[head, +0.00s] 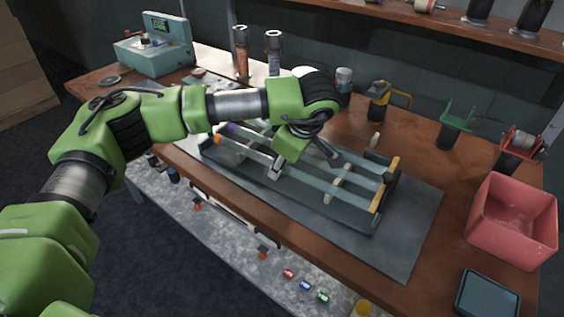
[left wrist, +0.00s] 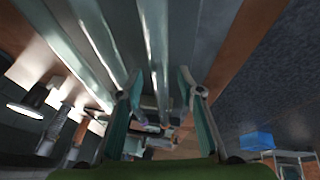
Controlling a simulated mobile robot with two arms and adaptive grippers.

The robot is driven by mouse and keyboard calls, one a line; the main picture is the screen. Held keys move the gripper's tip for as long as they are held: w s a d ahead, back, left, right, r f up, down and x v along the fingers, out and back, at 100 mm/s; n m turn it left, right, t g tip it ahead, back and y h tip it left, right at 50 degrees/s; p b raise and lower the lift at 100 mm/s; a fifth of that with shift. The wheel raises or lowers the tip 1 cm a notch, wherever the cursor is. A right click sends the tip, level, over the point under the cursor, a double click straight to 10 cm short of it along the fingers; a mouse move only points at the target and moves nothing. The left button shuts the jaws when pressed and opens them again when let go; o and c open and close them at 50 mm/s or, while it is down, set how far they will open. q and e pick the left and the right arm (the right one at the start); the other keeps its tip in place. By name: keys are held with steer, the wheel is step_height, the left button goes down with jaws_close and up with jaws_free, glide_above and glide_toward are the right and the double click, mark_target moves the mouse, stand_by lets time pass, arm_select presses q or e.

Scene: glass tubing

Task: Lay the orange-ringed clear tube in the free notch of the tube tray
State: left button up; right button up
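The tube tray (head: 220,157) is a long dark tray on a grey mat, with several clear tubes lying lengthwise in it. The orange-ringed clear tube (head: 218,139) shows its orange end at the tray's left, along the front side. A purple-ringed tube (head: 232,128) lies just behind it. My left gripper (head: 302,161) is over the middle of the tray, pointing down. In the left wrist view its fingers (left wrist: 159,74) are apart, with a clear tube between them and gaps on both sides. I cannot tell which notch is free. My right gripper is not in view.
A red bin (head: 512,222) and a small dark tray (head: 488,296) stand at the right. Clamps and reels (head: 452,128) line the back of the wooden bench. A teal machine (head: 155,45) stands at the back left. The mat right of the tray is clear.

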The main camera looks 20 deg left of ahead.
arm_select(q)
steer(key=shift+r, duration=0.1)
steer(key=shift+r, duration=0.2)
steer(key=p+v, duration=0.5)
steer(key=v, duration=0.6)
steer(key=shift+s+d+r, duration=0.15)
steer(key=shift+d+r, duration=0.1)
steer(key=shift+r, duration=0.05)
stand_by(0.3)
